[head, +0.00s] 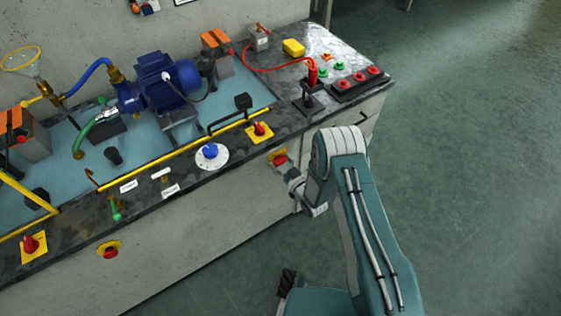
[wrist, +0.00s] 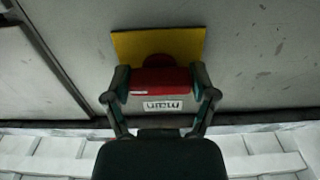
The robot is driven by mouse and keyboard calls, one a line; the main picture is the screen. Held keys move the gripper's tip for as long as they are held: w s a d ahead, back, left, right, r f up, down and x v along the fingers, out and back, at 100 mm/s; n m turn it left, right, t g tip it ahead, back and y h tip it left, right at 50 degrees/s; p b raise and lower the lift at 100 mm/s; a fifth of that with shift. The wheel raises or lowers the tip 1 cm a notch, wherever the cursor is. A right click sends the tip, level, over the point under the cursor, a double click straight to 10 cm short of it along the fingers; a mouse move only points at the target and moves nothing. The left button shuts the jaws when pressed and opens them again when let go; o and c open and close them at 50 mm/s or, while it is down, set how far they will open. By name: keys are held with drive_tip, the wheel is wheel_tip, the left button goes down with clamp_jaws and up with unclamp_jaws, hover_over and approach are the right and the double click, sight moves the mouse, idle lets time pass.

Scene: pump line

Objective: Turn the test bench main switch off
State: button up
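The main switch (head: 279,158) is on the front face of the bench, a red handle on a yellow plate. In the wrist view its red handle (wrist: 162,81) lies crosswise in front of the yellow plate (wrist: 130,48), with a short white mark near its left end. A small label (wrist: 161,106), upside down and seemingly reading "MAIN", shows below the handle. My gripper (wrist: 160,85) has one finger at each end of the handle, and both appear to touch it. In the head view my gripper (head: 284,172) is at the switch, its fingertips too small to make out.
The bench top carries a blue pump motor (head: 160,82), a blue dial (head: 210,151) and another red switch on yellow (head: 259,130). A red emergency button (head: 108,250) sits on the front face at left. The floor (head: 460,170) at right is clear.

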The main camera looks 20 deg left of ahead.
drive_tip(key=shift+n, duration=0.5)
drive_tip(key=n, duration=0.3)
drive_tip(key=shift+n, duration=0.4)
drive_tip(key=n, duration=0.4)
drive_tip(key=shift+n, duration=0.4)
drive_tip(key=n, duration=0.5)
drive_tip(key=shift+a, duration=0.1)
drive_tip(key=shift+s+n, duration=0.1)
drive_tip(key=shift+n, duration=1.6)
drive_tip(key=shift+f, duration=0.1)
drive_tip(key=o, duration=1)
drive_tip(key=shift+s, duration=0.1)
drive_tip(key=shift+o, duration=0.2)
drive_tip(key=shift+a, duration=0.1)
